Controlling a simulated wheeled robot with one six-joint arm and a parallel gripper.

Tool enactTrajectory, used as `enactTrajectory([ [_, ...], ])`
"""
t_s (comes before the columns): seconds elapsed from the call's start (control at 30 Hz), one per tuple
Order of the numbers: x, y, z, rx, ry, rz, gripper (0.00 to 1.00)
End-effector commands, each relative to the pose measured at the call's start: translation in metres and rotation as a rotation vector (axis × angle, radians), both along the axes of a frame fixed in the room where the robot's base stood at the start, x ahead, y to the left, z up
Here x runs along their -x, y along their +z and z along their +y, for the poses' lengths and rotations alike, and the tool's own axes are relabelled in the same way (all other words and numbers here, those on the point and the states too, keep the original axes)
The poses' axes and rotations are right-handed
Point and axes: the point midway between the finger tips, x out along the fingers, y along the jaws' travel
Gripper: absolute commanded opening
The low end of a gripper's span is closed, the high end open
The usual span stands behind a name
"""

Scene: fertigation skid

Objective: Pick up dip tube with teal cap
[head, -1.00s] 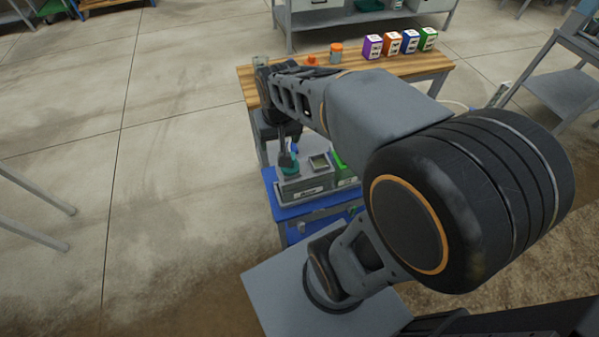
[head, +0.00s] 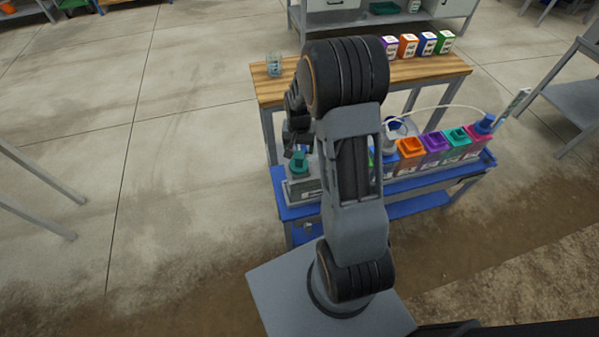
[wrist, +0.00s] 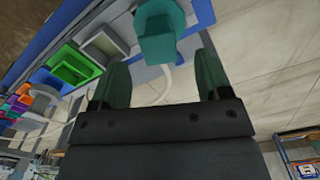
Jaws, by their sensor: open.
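The teal cap (head: 300,162) of the dip tube shows in the head view at the left end of the blue bench, on a grey box. In the wrist view the teal cap (wrist: 161,32) is at the top centre, just beyond the fingers.
The grey box (head: 302,189) stands on the blue bench (head: 400,187). Orange (head: 411,148), purple (head: 435,142) and teal containers stand in a row to the right. A wooden table (head: 400,72) behind carries a glass beaker (head: 274,65) and several coloured boxes. Floor at left is clear.

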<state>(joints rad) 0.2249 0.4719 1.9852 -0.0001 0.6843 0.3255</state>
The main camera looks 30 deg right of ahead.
Motion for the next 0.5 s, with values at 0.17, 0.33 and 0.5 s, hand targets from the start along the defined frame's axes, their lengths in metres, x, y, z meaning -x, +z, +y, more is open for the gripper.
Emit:
enactTrajectory([
  [0.17,0.0,-0.011,0.0,-0.001,0.001,0.001,0.7],
  [0.33,0.002,-0.025,0.001,-0.001,0.001,0.004,0.7],
  [0.5,0.002,-0.049,0.001,-0.001,0.001,0.003,0.7],
])
